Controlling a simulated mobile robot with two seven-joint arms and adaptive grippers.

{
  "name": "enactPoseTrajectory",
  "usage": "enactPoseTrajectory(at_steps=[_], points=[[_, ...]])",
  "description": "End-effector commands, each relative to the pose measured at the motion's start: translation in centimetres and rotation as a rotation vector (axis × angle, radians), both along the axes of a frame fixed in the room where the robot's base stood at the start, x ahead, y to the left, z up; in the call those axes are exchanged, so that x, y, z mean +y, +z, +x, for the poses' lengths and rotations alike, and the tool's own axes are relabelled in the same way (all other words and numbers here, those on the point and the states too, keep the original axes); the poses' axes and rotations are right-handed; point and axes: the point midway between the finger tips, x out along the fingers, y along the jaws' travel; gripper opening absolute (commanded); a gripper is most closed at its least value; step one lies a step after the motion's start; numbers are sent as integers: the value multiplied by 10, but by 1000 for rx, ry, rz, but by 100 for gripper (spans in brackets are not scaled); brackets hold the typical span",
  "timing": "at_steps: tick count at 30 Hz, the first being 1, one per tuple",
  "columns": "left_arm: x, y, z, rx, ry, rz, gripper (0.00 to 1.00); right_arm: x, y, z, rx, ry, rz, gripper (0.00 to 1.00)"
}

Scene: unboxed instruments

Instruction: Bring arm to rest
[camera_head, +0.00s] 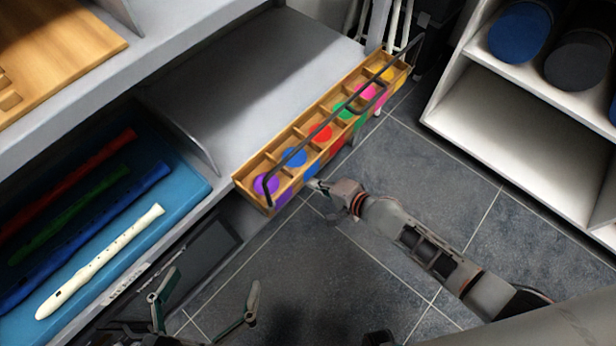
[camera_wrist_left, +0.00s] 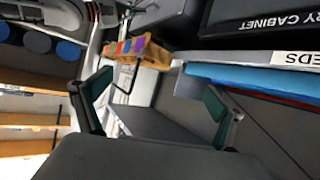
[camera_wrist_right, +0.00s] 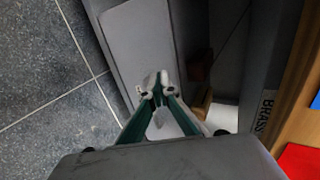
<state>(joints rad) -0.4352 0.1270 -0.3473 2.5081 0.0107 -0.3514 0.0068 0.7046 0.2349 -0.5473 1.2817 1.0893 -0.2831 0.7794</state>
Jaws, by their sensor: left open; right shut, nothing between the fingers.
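My right arm comes in from the right in the head view. Its gripper (camera_head: 318,187) is shut and empty, close to the near side of a wooden box (camera_head: 262,206) with coloured compartments; I cannot tell whether they touch. The right wrist view shows the same gripper (camera_wrist_right: 158,90) with its fingertips together. My left gripper (camera_head: 205,305) is open and empty at the bottom of the head view, in front of the lower shelf. The left wrist view shows its fingers (camera_wrist_left: 155,100) wide apart with nothing between them.
The box, with a dark handle (camera_head: 330,118), sits at the end of a grey shelf (camera_head: 270,75). A blue tray (camera_head: 190,185) holds several recorders, one of them white (camera_head: 100,262). A white shelf unit (camera_head: 490,105) stands at right. The tiled floor (camera_head: 440,190) between is clear.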

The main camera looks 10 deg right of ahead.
Motion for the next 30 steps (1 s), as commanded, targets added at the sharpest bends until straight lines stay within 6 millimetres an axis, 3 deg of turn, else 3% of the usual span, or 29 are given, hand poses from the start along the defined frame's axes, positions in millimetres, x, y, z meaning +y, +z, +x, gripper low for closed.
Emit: enactPoseTrajectory(at_steps=[1,6,13,24,26,30], points=[[4,9,4,-21,-7,26,95,-6,20,1,-19,1,1,0],[12,3,1,-10,-19,81,95,-22,33,-22,-16,1,1,0],[16,-5,-3,5,-23,107,95,-34,40,-41,-9,0,3,0],[17,-8,-6,13,-26,111,95,-33,42,-48,-23,15,-14,0],[17,-5,-4,7,-25,111,95,-29,50,-52,-62,42,-48,0],[17,6,1,-15,-24,111,95,-20,91,-73,-257,162,-239,0]])
